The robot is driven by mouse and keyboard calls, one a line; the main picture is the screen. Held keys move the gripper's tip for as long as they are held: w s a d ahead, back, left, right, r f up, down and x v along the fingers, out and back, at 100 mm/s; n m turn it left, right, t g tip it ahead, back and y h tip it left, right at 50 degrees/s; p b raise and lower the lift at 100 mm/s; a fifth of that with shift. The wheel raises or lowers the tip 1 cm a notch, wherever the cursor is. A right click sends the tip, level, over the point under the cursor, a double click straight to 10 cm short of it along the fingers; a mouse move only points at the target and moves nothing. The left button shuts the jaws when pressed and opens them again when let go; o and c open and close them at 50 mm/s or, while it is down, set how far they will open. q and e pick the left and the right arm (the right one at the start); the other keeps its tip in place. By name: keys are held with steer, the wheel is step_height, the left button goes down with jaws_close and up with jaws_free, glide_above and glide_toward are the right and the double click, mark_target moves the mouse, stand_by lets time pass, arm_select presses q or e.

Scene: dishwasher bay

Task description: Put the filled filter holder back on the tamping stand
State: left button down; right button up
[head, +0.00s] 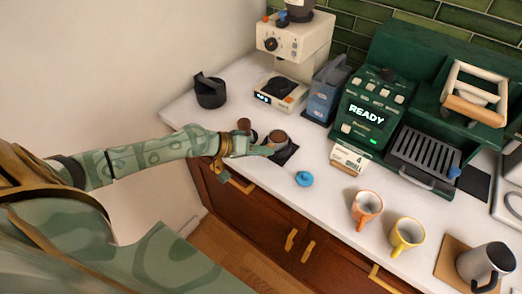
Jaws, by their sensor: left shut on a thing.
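The filter holder (278,136) is a small round cup with brown coffee showing in its top, upright at the counter's front edge. My left gripper (267,150) is shut on it from the left; its fingers hide the handle. A dark flat pad (289,154), apparently the tamping stand, shows beneath and right of the holder. I cannot tell whether the holder touches it. A brown-topped knob (244,124) stands just behind my gripper, partly hidden. My right gripper is not in view.
A blue round-knobbed tool (304,179) lies right of the pad. Behind stand a cream grinder (290,45), a blue-grey container (326,90) and a green machine (375,105) reading READY. Orange (366,207) and yellow (407,235) cups stand front right. A black jug (210,92) is back left.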

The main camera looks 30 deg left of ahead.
arm_select(q)
steer(key=c, duration=1.1)
jaws_free()
steer(key=v, duration=0.7)
steer(key=shift+s+a+f, duration=0.1)
steer(key=shift+s+f, duration=0.05)
steer(key=shift+s, duration=0.1)
steer(key=p+v, duration=0.2)
steer(key=v, duration=0.7)
steer(key=shift+r, duration=0.2)
steer(key=shift+w, duration=0.15)
